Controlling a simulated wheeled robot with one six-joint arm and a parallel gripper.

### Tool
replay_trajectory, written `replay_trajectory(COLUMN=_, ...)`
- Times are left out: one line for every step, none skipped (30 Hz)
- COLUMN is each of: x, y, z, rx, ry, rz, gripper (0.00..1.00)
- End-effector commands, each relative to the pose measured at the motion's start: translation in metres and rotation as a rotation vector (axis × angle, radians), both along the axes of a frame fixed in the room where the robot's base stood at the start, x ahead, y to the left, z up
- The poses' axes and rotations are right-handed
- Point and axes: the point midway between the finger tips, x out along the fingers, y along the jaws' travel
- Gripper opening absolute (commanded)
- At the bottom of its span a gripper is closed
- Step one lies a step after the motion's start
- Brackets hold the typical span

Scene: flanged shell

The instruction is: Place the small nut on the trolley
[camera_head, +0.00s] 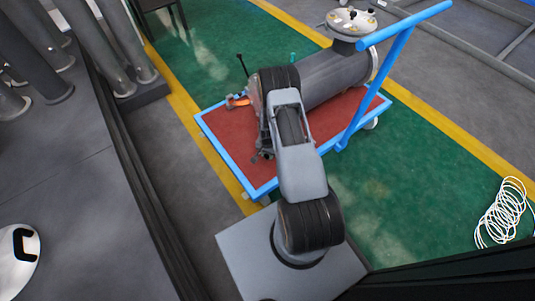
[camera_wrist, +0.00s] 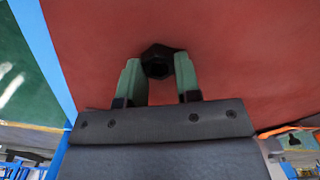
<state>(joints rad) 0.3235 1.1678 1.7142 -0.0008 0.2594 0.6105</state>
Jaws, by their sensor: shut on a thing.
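The nut is hidden there. I cannot tell whether the nut touches the deck.
A large grey flanged shell (camera_head: 335,78) lies on the trolley's far right part. An orange item (camera_head: 237,100) is at its far left corner. A coil of white cable (camera_head: 502,212) lies on the floor at right. The deck around the nut is clear.

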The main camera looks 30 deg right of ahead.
Motion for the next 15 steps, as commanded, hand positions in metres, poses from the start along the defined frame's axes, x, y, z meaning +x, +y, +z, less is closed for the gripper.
replay_trajectory(x=-0.0001, y=0.0, z=-0.0029, rx=0.0, ry=0.0, rz=0.0, gripper=0.07)
replay_trajectory(x=-0.0001, y=-0.0001, z=-0.004, rx=0.0, ry=0.0, rz=0.0, gripper=0.07)
replay_trajectory(x=0.0, y=0.0, z=-0.0021, rx=0.0, ry=0.0, rz=0.0, gripper=0.35)
replay_trajectory(x=-0.0001, y=-0.0001, z=-0.002, rx=0.0, ry=0.0, rz=0.0, gripper=0.38)
replay_trajectory(x=-0.0001, y=-0.0001, z=-0.002, rx=0.0, ry=0.0, rz=0.0, gripper=0.41)
replay_trajectory(x=-0.0001, y=-0.0001, z=-0.002, rx=0.0, ry=0.0, rz=0.0, gripper=0.44)
replay_trajectory(x=-0.0001, y=0.0, z=-0.002, rx=0.0, ry=0.0, rz=0.0, gripper=0.47)
replay_trajectory(x=-0.0001, y=-0.0001, z=-0.0019, rx=0.0, ry=0.0, rz=0.0, gripper=0.5)
replay_trajectory(x=-0.0001, y=-0.0001, z=-0.0019, rx=0.0, ry=0.0, rz=0.0, gripper=0.54)
replay_trajectory(x=-0.0001, y=-0.0001, z=-0.0019, rx=0.0, ry=0.0, rz=0.0, gripper=0.56)
replay_trajectory(x=-0.0001, y=-0.0001, z=-0.0019, rx=0.0, ry=0.0, rz=0.0, gripper=0.56)
replay_trajectory(x=-0.0001, y=-0.0001, z=-0.0019, rx=0.0, ry=0.0, rz=0.0, gripper=0.56)
replay_trajectory(x=-0.0001, y=-0.0001, z=-0.0019, rx=0.0, ry=0.0, rz=0.0, gripper=0.56)
replay_trajectory(x=-0.0001, y=-0.0001, z=-0.0019, rx=0.0, ry=0.0, rz=0.0, gripper=0.56)
replay_trajectory(x=-0.0001, y=-0.0001, z=-0.0019, rx=0.0, ry=0.0, rz=0.0, gripper=0.56)
